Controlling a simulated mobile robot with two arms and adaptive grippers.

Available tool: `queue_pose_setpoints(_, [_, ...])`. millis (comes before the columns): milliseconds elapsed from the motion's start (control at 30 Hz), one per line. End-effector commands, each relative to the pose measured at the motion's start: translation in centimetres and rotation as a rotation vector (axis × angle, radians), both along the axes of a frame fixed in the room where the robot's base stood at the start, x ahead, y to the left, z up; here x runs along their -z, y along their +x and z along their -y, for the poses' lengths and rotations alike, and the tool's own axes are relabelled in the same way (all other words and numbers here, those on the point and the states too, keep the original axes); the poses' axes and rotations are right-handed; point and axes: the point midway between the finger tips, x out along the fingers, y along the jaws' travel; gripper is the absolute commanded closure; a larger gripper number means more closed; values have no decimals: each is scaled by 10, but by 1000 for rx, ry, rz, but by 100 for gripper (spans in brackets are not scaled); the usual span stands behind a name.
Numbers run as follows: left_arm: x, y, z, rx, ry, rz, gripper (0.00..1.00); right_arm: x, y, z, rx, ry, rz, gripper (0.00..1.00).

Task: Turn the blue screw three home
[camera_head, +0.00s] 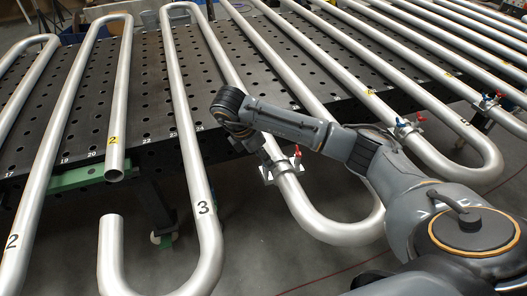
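My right arm comes in from the right and bends down at its far left end. My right gripper (263,158) points down beside a metal clamp (281,168) on a silver coil tube. I cannot tell whether the fingers are open or shut. Two clamps further right each show a blue screw, one at the middle right (399,122) and one at the far right (485,97). My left gripper is out of view.
Silver serpentine tubes run across a dark perforated table (140,90). A tube bend marked 3 (203,208) stands left of the clamp, with an open tube end (113,174) beyond it. Below the table edge the grey floor (258,235) is open between the bends.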

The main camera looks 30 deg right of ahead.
Motion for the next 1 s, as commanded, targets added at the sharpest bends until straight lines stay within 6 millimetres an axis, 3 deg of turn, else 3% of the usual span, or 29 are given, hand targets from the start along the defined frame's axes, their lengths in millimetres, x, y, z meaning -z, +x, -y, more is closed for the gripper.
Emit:
queue_pose_setpoints(33, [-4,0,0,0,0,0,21,-8,4,2,20,-3,16,85])
queue_pose_setpoints(667, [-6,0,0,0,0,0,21,-6,5,2,65,-2,16,85])
queue_pose_setpoints(700, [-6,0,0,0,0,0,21,-6,5,2,65,-2,16,48])
queue_pose_setpoints(767, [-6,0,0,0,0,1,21,-6,4,2,64,-1,15,35])
queue_pose_setpoints(800, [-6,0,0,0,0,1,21,-5,4,2,64,-1,13,30])
queue_pose_setpoints(1000, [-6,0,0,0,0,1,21,-3,2,1,62,-1,7,30])
